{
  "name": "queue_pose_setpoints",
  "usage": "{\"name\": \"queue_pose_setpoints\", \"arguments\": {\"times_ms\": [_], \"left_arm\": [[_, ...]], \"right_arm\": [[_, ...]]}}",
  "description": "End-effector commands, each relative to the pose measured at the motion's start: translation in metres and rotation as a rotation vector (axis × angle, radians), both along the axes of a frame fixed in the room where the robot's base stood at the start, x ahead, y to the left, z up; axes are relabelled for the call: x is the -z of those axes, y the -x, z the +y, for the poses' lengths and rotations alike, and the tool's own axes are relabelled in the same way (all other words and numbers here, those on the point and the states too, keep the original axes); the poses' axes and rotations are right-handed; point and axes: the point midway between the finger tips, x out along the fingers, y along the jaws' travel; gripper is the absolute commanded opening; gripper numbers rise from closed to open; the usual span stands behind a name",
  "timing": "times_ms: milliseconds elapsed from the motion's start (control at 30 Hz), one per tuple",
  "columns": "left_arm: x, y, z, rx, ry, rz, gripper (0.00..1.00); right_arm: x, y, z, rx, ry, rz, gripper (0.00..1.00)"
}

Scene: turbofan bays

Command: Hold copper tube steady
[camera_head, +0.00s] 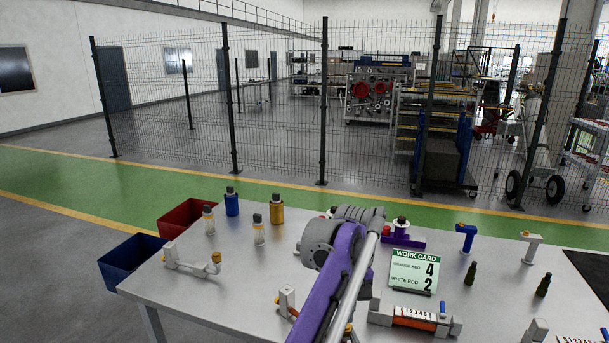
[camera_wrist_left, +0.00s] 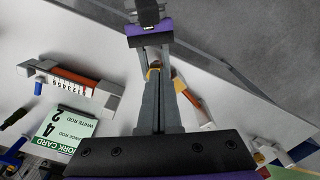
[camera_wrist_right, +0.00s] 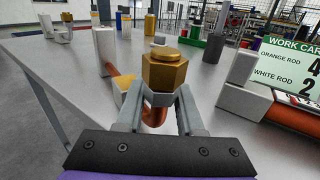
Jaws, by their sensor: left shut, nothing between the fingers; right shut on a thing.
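The copper tube (camera_wrist_right: 154,115) shows in the right wrist view below a brass hex nut (camera_wrist_right: 164,68). My right gripper (camera_wrist_right: 157,103) is shut around the tube just under the nut. Another stretch of tube runs to the left, beside pale blocks (camera_wrist_right: 105,45). In the left wrist view, my left gripper (camera_wrist_left: 158,72) is shut with nothing held, above the copper tube (camera_wrist_left: 184,88); part of the tube and a yellow piece are hidden behind its fingers. In the head view a purple arm link of mine covers most of this spot, and neither set of fingertips shows.
A work card (camera_head: 414,271) and a gauge block with an orange rod (camera_head: 413,319) stand to the right. A red bin (camera_head: 187,218) and a blue bin (camera_head: 132,262) are at the table's left edge. Several bottles, including a blue one (camera_head: 231,204), stand toward the back.

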Motion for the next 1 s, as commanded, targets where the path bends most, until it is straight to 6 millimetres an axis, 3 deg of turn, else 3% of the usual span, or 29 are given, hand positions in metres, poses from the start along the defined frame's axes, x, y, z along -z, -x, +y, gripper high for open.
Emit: {"name": "queue_pose_setpoints", "arguments": {"times_ms": [200, 367, 700, 1000], "left_arm": [[-0.006, -0.005, -0.021, 0.002, 0.0, 0.0, 0.0], [-0.001, -0.006, -0.024, 0.0, 0.0, 0.0, 0.0], [0.041, -0.006, -0.024, 0.001, 0.001, 0.0, 0.0], [0.062, -0.006, -0.024, 0.001, 0.001, 0.0, 0.0]], "right_arm": [[0.0, 0.0, 0.0, -0.001, 0.0, -0.001, 0.0], [0.0, 0.0, 0.0, 0.0, 0.0, 0.0, 0.0], [0.0, 0.0, 0.0, 0.0, 0.0, 0.0, 0.0], [0.0, 0.0, 0.0, 0.0, 0.0, 0.0, 0.0]]}}
